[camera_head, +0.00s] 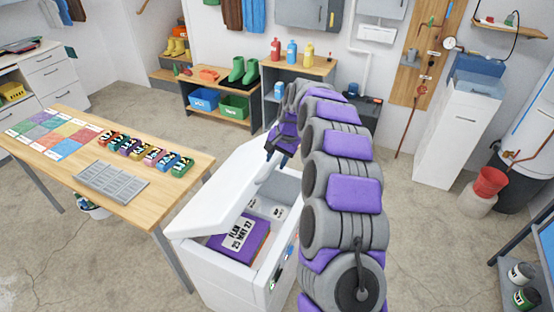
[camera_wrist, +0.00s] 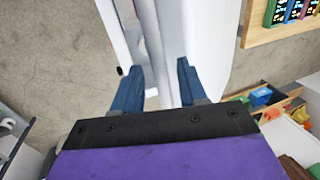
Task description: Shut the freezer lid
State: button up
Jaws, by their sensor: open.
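The white chest freezer (camera_head: 215,285) stands in the middle of the head view. Its lid (camera_head: 218,192) is raised and tilted on the left side, leaving the inside showing. A purple box with a printed label (camera_head: 240,243) lies inside, with white labelled items behind it. My gripper (camera_head: 276,156) is beside the far upper end of the lid. In the wrist view my gripper (camera_wrist: 158,66) has its two blue fingers apart. A white panel edge, likely the lid, runs between and beyond them; I cannot tell whether they touch it.
A wooden table (camera_head: 190,160) with a colour chart, a grey tray and several small coloured packs stands left of the freezer. A shelf with boots (camera_head: 215,95) is at the back. A white cabinet (camera_head: 455,135) and red bucket (camera_head: 490,182) stand right. Floor right of my arm is clear.

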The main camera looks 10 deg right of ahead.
jog(key=shift+c, duration=0.2)
grip_shut()
dwell(0.5)
